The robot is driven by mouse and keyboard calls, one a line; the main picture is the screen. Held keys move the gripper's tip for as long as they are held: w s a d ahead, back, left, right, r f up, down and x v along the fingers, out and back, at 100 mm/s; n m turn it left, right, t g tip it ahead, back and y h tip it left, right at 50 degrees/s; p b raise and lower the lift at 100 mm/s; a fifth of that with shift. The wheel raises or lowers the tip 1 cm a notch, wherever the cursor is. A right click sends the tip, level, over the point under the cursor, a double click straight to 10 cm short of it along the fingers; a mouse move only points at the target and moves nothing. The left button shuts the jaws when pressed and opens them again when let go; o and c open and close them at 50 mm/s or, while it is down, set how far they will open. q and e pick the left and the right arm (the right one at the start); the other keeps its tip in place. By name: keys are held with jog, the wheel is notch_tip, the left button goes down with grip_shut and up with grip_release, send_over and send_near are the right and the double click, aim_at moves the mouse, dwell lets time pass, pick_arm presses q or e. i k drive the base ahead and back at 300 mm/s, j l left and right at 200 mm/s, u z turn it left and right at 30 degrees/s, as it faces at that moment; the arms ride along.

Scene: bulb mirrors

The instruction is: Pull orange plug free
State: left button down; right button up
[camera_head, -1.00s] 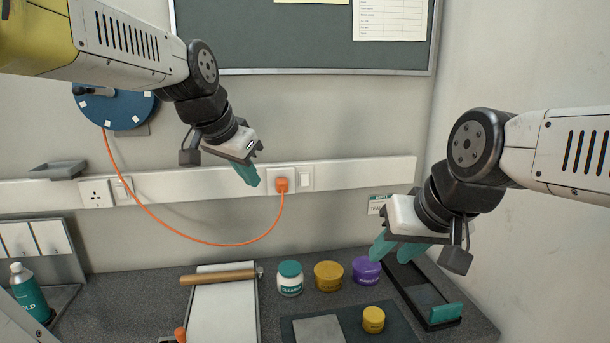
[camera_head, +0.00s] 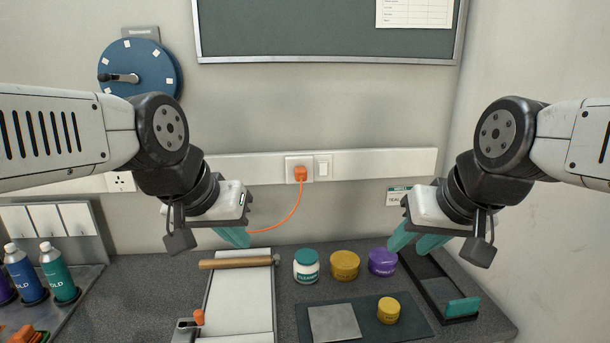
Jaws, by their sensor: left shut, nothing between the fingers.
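The orange plug (camera_head: 300,174) sits in the left part of a white wall socket (camera_head: 291,163) on the white trunking. Its orange cord (camera_head: 291,213) hangs from it and curves down left until it passes behind my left gripper (camera_head: 235,236). The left gripper is shut and empty, pointing down, lower and to the left of the plug and apart from it. My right gripper (camera_head: 417,240) is to the right and below the plug. Its two teal fingers are spread, with nothing seen between them.
A white switch (camera_head: 323,167) is beside the socket. A blue wall dial (camera_head: 140,75) hangs upper left. On the grey counter stand a cleaner jar (camera_head: 306,268), yellow tubs, a purple tub (camera_head: 383,262), a wooden-handled board (camera_head: 240,305) and bottles (camera_head: 57,275) at left.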

aim_at(300, 173)
jog(key=i+l, duration=0.1)
jog(key=l, duration=0.25)
jog(key=i+l, duration=0.1)
jog(key=l, duration=0.3)
jog(key=u, duration=0.4)
jog(key=l+u, duration=0.1)
jog(key=u, duration=0.3)
jog(key=l+u, duration=0.1)
jog(key=u, duration=0.7)
